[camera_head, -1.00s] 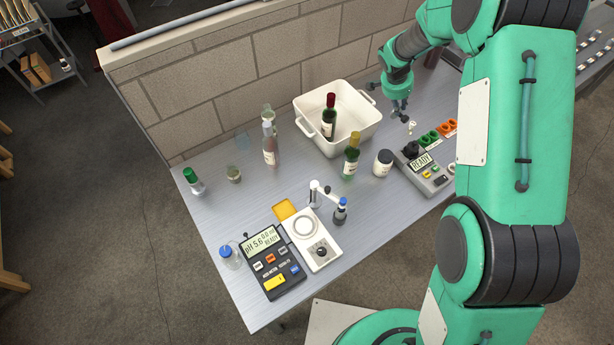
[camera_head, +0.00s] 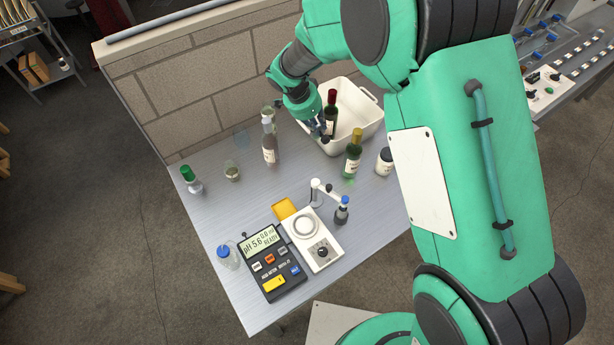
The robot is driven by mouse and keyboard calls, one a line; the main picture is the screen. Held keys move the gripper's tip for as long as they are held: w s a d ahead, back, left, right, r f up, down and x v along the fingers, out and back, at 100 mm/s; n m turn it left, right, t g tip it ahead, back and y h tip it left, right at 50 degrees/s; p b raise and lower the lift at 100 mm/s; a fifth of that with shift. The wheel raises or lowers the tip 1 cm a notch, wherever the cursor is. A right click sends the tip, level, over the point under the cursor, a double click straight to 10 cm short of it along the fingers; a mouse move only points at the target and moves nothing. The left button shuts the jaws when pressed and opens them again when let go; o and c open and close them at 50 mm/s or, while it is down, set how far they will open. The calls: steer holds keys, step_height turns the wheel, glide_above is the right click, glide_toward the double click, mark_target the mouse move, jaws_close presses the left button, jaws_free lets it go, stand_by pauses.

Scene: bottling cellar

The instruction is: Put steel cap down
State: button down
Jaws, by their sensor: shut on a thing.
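My gripper (camera_head: 320,130) is at the front left part of the white tub, in front of the red-capped bottle. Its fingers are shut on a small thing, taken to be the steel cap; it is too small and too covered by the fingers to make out. The white tub (camera_head: 364,134) holds a dark bottle with a red top (camera_head: 330,114), standing upright. My gripper is above or at the tub's near wall; I cannot tell whether it touches it.
A green wine bottle (camera_head: 352,157), a clear bottle (camera_head: 270,150), a small jar (camera_head: 232,172) and a white jar (camera_head: 384,162) stand around. A pH meter (camera_head: 273,283) and a stirrer (camera_head: 326,262) are in front. Bare table (camera_head: 215,215) shows at left.

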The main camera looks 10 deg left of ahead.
steer(key=s+a+f, duration=0.4)
steer(key=f, duration=0.1)
steer(key=shift+s, duration=0.35)
steer(key=shift+a, duration=0.1)
step_height(320, 180, down, 6)
steer(key=shift+b, duration=0.4)
steer(key=shift+f, duration=0.15)
steer(key=shift+f, duration=1.85)
steer(key=shift+f+b, duration=0.15)
steer(key=shift+b, duration=0.15)
